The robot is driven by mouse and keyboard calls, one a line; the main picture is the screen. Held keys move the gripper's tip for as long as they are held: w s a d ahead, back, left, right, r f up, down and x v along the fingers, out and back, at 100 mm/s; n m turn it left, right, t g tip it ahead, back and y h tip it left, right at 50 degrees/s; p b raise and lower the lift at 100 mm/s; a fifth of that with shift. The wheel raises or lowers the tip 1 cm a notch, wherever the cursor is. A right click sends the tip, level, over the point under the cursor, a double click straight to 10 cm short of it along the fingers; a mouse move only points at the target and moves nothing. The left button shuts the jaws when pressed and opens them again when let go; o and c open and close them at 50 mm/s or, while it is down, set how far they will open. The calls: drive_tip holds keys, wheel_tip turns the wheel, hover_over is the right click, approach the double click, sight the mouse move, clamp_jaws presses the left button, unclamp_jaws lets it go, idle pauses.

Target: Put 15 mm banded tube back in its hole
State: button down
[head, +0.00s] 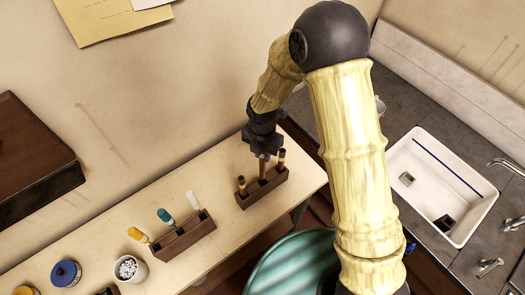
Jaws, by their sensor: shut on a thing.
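My gripper (262,155) points down over the dark wooden rack (263,192) on the bench and is shut on a thin brass-coloured tube (262,170). The tube looks upright, and its upper part is hidden by the gripper. Its lower end meets the middle of the rack in the picture; I cannot tell whether it is in the hole or just above. Two other brown tubes stand in the rack, one at the left end (241,184) and one at the right end (281,158). Bands on the held tube are too small to make out.
A second wooden rack (184,238) with yellow, blue and white-topped tools stands to the left. A white cup (130,269) and a blue-lidded jar (65,273) are farther left. The bench (217,188) is clear between the racks. A sink (440,185) is at right.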

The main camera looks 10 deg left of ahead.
sight(263, 170)
drive_tip(key=shift+f+b, duration=0.3)
drive_tip(key=shift+f, duration=0.3)
drive_tip(key=shift+w+f, duration=0.1)
drive_tip(key=shift+f, duration=0.35)
idle(1.5)
drive_tip(key=shift+f, duration=0.1)
drive_tip(key=shift+s+f+b, duration=0.1)
drive_tip(key=shift+s+b, duration=0.15)
drive_tip(key=shift+b, duration=0.1)
drive_tip(key=shift+w+f, duration=0.15)
drive_tip(key=shift+f, duration=0.25)
drive_tip(key=shift+f+b, duration=2.9)
drive_tip(key=shift+f, duration=0.85)
drive_tip(key=c, duration=1.2)
unclamp_jaws()
drive_tip(key=shift+r, duration=0.15)
